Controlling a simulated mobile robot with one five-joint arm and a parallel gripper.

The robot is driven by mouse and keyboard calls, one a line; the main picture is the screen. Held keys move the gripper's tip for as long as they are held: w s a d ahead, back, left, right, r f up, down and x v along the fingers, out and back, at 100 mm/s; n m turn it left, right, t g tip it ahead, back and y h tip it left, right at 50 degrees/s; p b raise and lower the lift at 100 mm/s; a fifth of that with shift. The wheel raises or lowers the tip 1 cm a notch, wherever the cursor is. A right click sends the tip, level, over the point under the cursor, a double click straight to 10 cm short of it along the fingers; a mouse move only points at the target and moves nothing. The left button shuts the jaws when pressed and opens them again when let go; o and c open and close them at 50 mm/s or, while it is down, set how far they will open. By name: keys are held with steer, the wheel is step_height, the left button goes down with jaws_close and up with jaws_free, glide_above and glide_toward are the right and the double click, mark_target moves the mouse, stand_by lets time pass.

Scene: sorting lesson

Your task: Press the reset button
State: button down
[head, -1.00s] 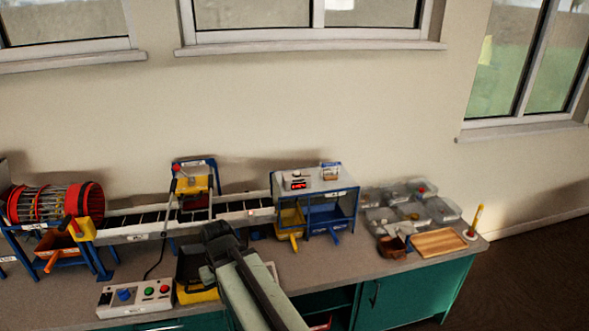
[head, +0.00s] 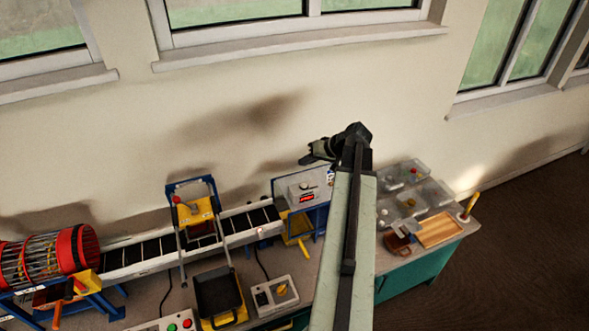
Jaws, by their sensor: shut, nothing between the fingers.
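No label reading "reset" is legible, so I cannot tell which control is the reset button. A white-topped box on a blue frame (head: 301,186) has a red lit display (head: 307,198) and a small round part beside it. My gripper (head: 303,160) is shut and empty. In the picture it appears just above the display box, pointing left, touching nothing that I can see.
A conveyor (head: 140,250) runs along the bench, with a red drum (head: 78,248) at left and a yellow-and-blue press-like stand (head: 197,210). Clear bins (head: 432,193) and a wooden tray (head: 440,230) are at right.

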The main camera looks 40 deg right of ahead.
mark_target(306, 186)
steer(key=shift+d+r, duration=0.25)
steer(key=shift+d, duration=0.1)
steer(key=shift+w+f, duration=0.1)
step_height(306, 186, down, 9)
steer(key=b, duration=0.9)
stand_by(1.5)
steer(key=shift+f+b, duration=0.25)
steer(key=shift+b, duration=0.15)
steer(key=shift+f+b, duration=0.45)
stand_by(0.4)
steer(key=shift+r, duration=0.1)
steer(key=shift+r+p, duration=0.8)
steer(key=shift+p, duration=0.1)
